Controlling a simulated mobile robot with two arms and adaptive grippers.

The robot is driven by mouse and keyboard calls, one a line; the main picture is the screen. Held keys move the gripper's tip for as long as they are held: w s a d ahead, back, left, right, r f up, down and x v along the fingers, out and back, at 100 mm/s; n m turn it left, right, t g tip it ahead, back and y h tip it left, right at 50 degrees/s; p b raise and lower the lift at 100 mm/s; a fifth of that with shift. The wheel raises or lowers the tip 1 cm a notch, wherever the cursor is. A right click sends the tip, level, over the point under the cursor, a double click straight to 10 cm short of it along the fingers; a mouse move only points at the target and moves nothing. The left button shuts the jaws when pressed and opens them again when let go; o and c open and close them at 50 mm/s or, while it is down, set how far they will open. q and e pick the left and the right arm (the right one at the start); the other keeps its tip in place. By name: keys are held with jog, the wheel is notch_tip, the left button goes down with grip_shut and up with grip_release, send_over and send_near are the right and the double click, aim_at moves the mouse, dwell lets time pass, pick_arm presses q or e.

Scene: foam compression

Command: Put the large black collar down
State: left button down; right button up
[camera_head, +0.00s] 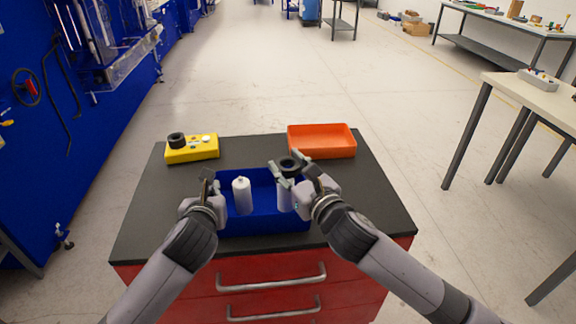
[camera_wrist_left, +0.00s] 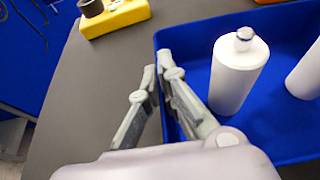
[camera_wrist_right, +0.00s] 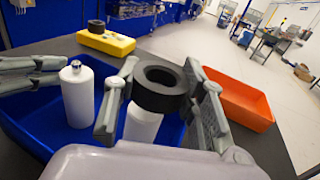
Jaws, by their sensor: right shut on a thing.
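My right gripper (camera_head: 287,168) is shut on a black collar (camera_wrist_right: 158,88), a thick ring with an open centre. The collar is held over the right white bottle (camera_wrist_right: 142,124), whose top it hides; I cannot tell whether they touch. A second white bottle (camera_head: 242,195) with a bare, capped neck stands upright to the left in the blue tray (camera_wrist_left: 283,135). My left gripper (camera_wrist_left: 158,74) is empty, its fingertips close together, at the tray's left edge. Another black collar (camera_head: 176,140) sits on the yellow block (camera_head: 192,155) at the back left.
An orange tray (camera_head: 322,141) stands at the back right and looks empty. The dark worktop (camera_head: 150,215) is clear left of the blue tray and between the yellow block and orange tray. Red drawers (camera_head: 272,285) are below its front edge.

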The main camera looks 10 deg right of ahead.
jog(key=shift+f, duration=0.55)
jog(key=o, duration=1.3)
jog(key=shift+c, duration=0.2)
jog(key=shift+r, duration=0.55)
jog(key=v, duration=1.2)
